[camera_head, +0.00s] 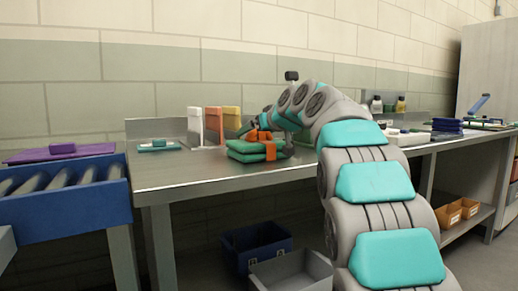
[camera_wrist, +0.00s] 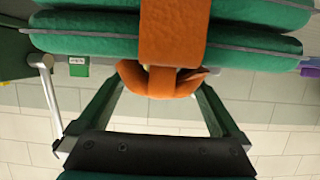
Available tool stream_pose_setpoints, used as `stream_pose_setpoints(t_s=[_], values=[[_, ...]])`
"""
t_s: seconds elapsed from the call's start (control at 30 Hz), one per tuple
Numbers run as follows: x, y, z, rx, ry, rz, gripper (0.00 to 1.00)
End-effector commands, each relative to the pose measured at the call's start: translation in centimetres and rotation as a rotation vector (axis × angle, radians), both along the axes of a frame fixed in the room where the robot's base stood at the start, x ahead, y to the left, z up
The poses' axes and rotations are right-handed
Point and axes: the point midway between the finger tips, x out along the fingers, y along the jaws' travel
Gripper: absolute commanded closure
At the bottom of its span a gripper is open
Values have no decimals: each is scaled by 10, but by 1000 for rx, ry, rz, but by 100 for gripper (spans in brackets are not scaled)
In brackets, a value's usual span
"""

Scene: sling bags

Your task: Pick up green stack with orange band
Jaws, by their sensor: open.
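The green stack (camera_head: 244,152) lies on the metal table, with an orange band (camera_head: 270,151) around it. In the wrist view the green stack (camera_wrist: 255,47) fills the top, and the orange band (camera_wrist: 172,32) crosses it. An orange loop or knot (camera_wrist: 160,80) stands out from the band. My gripper (camera_head: 258,129) is directly above the stack, at the loop. In the wrist view my gripper (camera_wrist: 162,88) is open, with one finger on each side of the orange loop. The fingertips are close to the stack; I cannot tell whether they touch it.
White (camera_head: 195,127), orange (camera_head: 213,125) and yellow (camera_head: 231,121) upright holders stand behind the stack. A small teal item (camera_head: 159,145) lies to their left. A blue roller conveyor (camera_head: 70,195) is at the left. Bins (camera_head: 291,272) sit below the table. The table front left is clear.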

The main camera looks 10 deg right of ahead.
Motion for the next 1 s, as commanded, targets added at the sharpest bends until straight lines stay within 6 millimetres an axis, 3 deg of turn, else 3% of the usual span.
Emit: stream_pose_setpoints(t_s=[0.1, 0.33, 1.0], values=[[10, 2, -5, -1, 3, 0, 0], [11, 3, -6, -1, 2, 0, 0], [11, 3, -5, 0, 0, 0, 75]])
